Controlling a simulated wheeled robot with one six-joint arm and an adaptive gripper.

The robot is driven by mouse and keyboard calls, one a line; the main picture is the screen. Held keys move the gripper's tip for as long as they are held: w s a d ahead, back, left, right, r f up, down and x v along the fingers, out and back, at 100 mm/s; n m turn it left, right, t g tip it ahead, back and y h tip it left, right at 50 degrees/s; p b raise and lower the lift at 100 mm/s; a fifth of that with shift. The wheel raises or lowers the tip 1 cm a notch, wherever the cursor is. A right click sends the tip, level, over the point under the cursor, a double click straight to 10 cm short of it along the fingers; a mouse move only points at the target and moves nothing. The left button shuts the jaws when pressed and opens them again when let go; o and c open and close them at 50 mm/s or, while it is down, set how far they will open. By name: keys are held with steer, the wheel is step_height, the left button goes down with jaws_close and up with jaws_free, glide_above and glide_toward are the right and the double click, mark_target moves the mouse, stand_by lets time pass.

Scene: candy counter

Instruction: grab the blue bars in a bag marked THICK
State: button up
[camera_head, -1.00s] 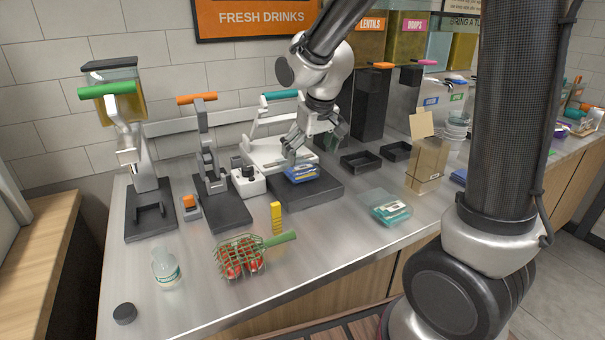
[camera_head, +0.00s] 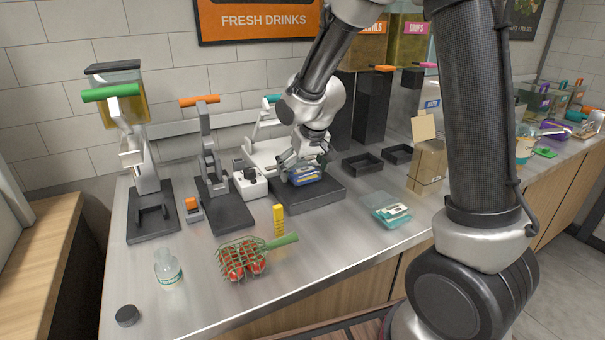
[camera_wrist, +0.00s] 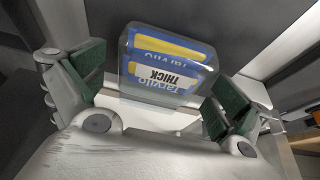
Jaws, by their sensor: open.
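The bag marked THICK (camera_wrist: 165,68) is clear, with blue and yellow bars inside. In the wrist view it lies between my open gripper's green-padded fingers (camera_wrist: 160,88), with space on both sides. In the head view the same bag (camera_head: 304,178) sits on the dark base of a white press-like device. My gripper (camera_head: 302,160) is right at it from above and partly covers it. Whether a finger touches the bag cannot be told.
A clear bag with teal contents (camera_head: 392,212) lies to the right on the steel counter. A cardboard box (camera_head: 427,165) and dark trays (camera_head: 362,163) stand right.

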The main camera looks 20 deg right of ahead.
steer(key=c, duration=1.2)
steer(key=shift+r, duration=0.1)
